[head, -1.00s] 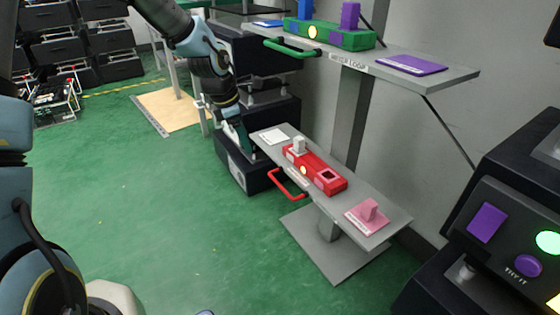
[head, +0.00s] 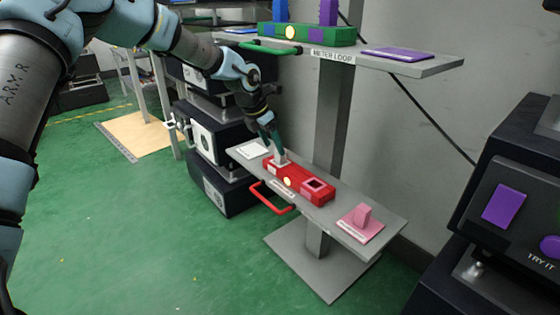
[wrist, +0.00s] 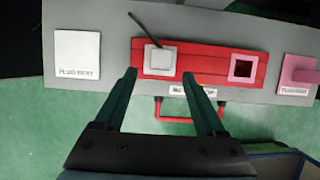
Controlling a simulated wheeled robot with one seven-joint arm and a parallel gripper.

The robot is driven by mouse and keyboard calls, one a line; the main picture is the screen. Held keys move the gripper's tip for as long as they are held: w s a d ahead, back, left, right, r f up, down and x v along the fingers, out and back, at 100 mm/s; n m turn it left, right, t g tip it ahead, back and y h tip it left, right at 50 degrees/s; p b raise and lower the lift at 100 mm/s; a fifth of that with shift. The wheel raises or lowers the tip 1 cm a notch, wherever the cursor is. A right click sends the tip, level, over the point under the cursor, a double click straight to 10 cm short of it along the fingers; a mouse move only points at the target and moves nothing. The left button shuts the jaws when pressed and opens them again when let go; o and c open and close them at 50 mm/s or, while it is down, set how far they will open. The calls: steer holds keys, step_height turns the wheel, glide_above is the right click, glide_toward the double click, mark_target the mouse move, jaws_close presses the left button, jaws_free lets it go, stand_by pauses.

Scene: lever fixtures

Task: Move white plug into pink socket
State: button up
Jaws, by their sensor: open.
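The white plug (head: 281,158) stands at the left end of the red block; it also shows in the wrist view (wrist: 160,60), on a light square. The pink socket (wrist: 243,68) is a dark square hole with a pink rim, right of the plug on the same block; it also shows in the head view (head: 316,185). My gripper (wrist: 159,73) is open, with one finger to each side of the white plug. In the head view my gripper (head: 274,143) is right at the plug and partly covers it. Contact cannot be told.
A pink plug (head: 362,214) stands on a pink pad at the lower shelf's right end. A white pad (head: 252,149) lies at its left end. A red handle (head: 268,200) sticks out in front. The upper shelf (head: 440,68) hangs above, with a green block and purple pad.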

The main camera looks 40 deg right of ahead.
mark_target(280, 158)
steer(key=shift+s+d, duration=0.1)
steer(key=shift+d, duration=0.45)
steer(key=b+x, duration=0.1)
steer(key=x, duration=0.4)
steer(key=shift+c, duration=0.3)
jaws_close()
